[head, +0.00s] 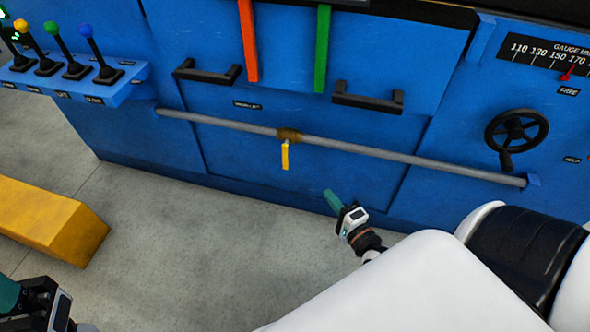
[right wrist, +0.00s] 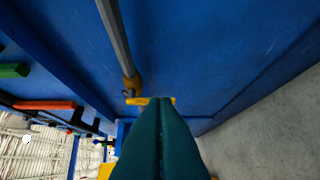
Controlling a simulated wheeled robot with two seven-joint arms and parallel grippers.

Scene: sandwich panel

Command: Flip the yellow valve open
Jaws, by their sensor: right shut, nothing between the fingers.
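The yellow valve handle (head: 285,155) hangs straight down from a brass valve body (head: 289,135) on a grey pipe (head: 400,157) along the blue panel. In the right wrist view the yellow handle (right wrist: 150,101) shows just beyond my fingertips, with the brass body (right wrist: 131,84) beside it. My right gripper (head: 332,200) is shut and empty, with its teal fingers together.
Black handles (head: 207,72), an orange bar (head: 248,40) and a green bar (head: 322,48) are above the pipe. A black handwheel (head: 516,138) is at the right. Several levers (head: 88,46) stand at the left. A yellow beam (head: 48,220) lies on the open grey floor.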

